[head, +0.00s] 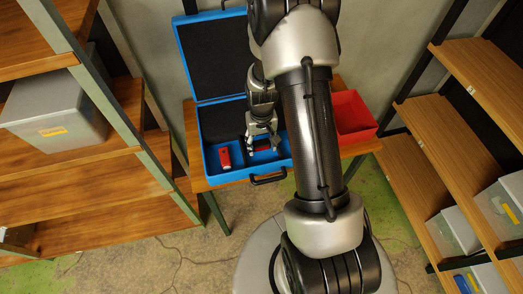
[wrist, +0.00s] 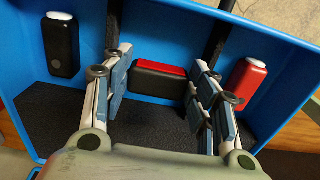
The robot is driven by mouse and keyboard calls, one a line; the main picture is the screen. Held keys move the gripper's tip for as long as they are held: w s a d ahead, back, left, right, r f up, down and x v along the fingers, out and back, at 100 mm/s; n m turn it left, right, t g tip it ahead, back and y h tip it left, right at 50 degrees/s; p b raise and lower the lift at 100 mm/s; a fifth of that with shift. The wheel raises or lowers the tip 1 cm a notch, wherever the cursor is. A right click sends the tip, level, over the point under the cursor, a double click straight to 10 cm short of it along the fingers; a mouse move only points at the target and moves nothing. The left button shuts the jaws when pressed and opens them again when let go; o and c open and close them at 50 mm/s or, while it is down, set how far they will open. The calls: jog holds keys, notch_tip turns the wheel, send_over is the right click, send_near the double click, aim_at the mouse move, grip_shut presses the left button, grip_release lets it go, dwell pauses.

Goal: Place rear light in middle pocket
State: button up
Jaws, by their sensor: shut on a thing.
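The rear light (wrist: 160,74), a small red block with a black side, is between the fingers of my gripper (wrist: 160,90) in the wrist view. My gripper is shut on it, one finger at each end. In the head view my gripper (head: 262,138) reaches down into the open blue case (head: 213,179), with the rear light (head: 263,147) under it. The light is at the middle pocket, between two black dividers (wrist: 217,45). I cannot tell whether it touches the pocket floor.
A red light with a white end (wrist: 249,76) lies in one side pocket and a black light (wrist: 62,47) in the other. A red bin (head: 353,117) stands beside the case on the wooden table (head: 190,130). Shelves stand on both sides.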

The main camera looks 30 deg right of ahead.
aim_at(262, 150)
jog(key=shift+f+b, duration=0.5)
jog(key=shift+f, duration=1.5)
jog(key=shift+f, duration=0.25)
jog(key=o, duration=0.8)
jog(key=shift+r, duration=0.1)
jog(key=shift+c, duration=0.2)
